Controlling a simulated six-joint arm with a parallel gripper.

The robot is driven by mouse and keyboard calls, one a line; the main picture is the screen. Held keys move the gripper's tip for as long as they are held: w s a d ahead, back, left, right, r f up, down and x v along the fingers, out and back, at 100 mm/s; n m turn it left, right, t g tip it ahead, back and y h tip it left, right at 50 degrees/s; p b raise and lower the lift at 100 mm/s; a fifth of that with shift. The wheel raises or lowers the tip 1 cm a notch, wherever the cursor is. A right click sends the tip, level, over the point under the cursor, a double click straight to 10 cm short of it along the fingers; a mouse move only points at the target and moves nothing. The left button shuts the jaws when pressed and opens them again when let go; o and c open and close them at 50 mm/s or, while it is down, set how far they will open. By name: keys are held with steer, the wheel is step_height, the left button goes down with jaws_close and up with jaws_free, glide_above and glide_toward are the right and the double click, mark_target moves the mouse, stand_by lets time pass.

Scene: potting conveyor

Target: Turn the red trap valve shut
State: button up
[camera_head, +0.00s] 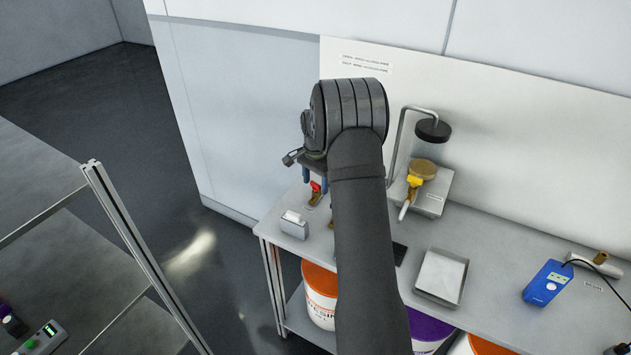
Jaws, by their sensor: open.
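The red trap valve handle (315,187) shows as a small red piece on a brass-coloured body, at the back left of the bench. My gripper (315,178) points down just above the red handle. Its two bluish fingers are apart, one at each side of the handle in this view. I cannot tell whether they touch it or how far above it they are. My dark arm hides the right side of the valve and the bench behind it.
A yellow-handled brass valve (415,181) stands right of my arm, near a bent grey pipe (402,130) and black disc (433,130). A small white-topped box (294,224) sits left. A metal tray (440,298) and blue meter (548,283) lie right. Buckets (319,295) stand below.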

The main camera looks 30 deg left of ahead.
mark_target(316, 183)
steer(key=c, duration=1)
steer(key=shift+n, duration=1.4)
steer(key=o, duration=1)
steer(key=shift+r, duration=0.1)
step_height(316, 183, up, 17)
steer(key=shift+r, duration=0.15)
